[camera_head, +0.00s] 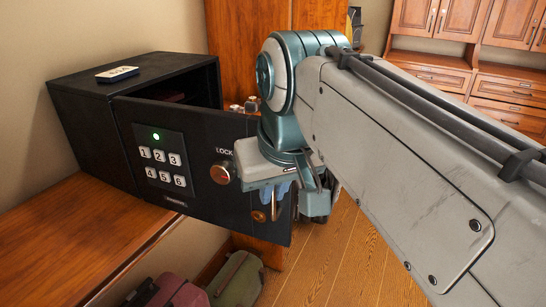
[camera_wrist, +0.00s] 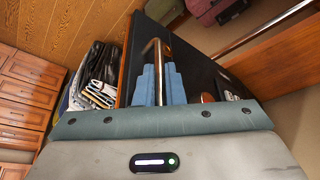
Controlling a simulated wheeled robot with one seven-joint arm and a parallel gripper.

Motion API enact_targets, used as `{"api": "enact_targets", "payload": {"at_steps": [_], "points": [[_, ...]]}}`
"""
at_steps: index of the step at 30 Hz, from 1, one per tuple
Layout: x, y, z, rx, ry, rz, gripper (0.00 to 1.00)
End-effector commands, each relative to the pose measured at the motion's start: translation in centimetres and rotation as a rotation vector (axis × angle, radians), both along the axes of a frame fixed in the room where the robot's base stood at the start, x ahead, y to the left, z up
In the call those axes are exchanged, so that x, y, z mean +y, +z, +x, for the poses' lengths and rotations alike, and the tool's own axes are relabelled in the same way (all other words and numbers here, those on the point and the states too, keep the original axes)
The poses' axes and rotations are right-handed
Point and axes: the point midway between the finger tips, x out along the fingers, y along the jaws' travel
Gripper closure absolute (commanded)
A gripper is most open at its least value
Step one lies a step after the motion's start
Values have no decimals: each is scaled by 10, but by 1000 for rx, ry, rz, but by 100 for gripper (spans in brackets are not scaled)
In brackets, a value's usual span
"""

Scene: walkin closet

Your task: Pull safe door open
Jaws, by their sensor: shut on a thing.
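The black safe (camera_head: 95,120) sits on a wooden shelf at the left in the head view. Its door (camera_head: 195,190) stands partly open, swung out toward me, with a dark gap into the interior behind it. The door carries a keypad (camera_head: 161,165) with a lit green light and a round LOCK knob (camera_head: 220,173). My gripper (camera_head: 278,190) is at the door's free right side, its blue fingers shut on the metal door handle. In the wrist view the blue fingers (camera_wrist: 158,85) are around the handle bar (camera_wrist: 152,52); the door face (camera_wrist: 200,70) lies beside them.
A small label block (camera_head: 118,74) lies on top of the safe. The wooden shelf (camera_head: 80,235) runs below it. Bags, one green (camera_head: 237,280) and one maroon (camera_head: 178,292), are on the floor underneath. Wooden drawers (camera_head: 510,95) stand at the back right. Floor right of the door is clear.

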Motion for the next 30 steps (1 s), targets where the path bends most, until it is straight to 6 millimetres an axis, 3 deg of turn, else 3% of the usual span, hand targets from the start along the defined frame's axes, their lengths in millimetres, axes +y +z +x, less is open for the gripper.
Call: {"api": "enact_targets", "payload": {"at_steps": [12, 15, 25, 30], "points": [[-1, 3, 2, -8, -10, 4, 100], [-1, 3, 2, -7, -10, 3, 69], [-2, 4, 1, -4, -8, 3, 69], [-4, 24, -6, -7, -7, 3, 69]]}}
